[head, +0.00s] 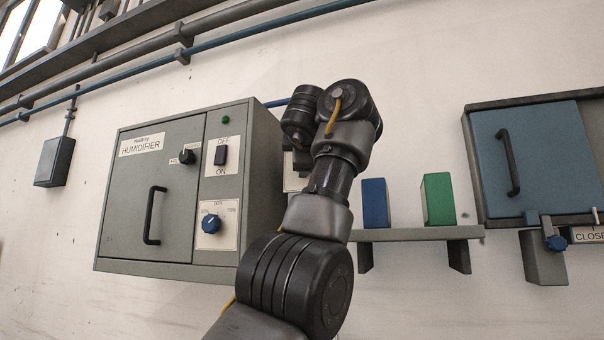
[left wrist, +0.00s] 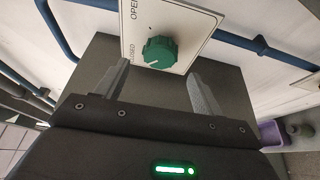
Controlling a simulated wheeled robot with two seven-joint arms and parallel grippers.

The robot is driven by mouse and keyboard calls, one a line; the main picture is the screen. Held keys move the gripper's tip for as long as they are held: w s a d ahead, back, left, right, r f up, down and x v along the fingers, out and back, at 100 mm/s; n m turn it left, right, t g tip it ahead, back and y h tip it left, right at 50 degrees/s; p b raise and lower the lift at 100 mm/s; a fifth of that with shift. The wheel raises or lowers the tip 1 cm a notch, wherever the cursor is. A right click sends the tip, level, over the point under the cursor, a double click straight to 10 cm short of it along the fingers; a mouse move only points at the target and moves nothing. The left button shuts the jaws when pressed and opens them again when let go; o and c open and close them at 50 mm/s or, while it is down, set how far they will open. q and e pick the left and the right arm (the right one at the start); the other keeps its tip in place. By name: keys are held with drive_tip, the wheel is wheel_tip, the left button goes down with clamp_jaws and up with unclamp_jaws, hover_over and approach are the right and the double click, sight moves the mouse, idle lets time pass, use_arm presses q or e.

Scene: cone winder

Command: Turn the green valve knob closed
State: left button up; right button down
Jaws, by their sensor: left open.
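The green valve knob (left wrist: 160,52) sits on a white plate (left wrist: 180,18) in the left wrist view. The plate reads OPEN at its upper left and CLOSED lower on its left edge. A pale mark shows on the knob's lower left part; I cannot tell exactly where it points. My left gripper (left wrist: 158,72) is open, with one finger to each side of the knob, apart from it. In the head view my left arm hides the knob and most of the plate, and the fingers cannot be made out. My right gripper is not in view.
A grey humidifier cabinet (head: 122,225) stands left of my arm. A shelf (head: 410,234) with a blue block (head: 375,203) and a green block (head: 438,199) is to the right. Further right is a blue-door cabinet (head: 545,155). A blue pipe (left wrist: 240,41) runs beside the plate.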

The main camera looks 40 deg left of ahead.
use_arm(q)
drive_tip(key=b+v, duration=0.2)
drive_tip(key=v, duration=0.3)
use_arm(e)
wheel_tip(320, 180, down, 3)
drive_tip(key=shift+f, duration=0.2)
use_arm(q)
drive_tip(key=shift+s+a, duration=0.1)
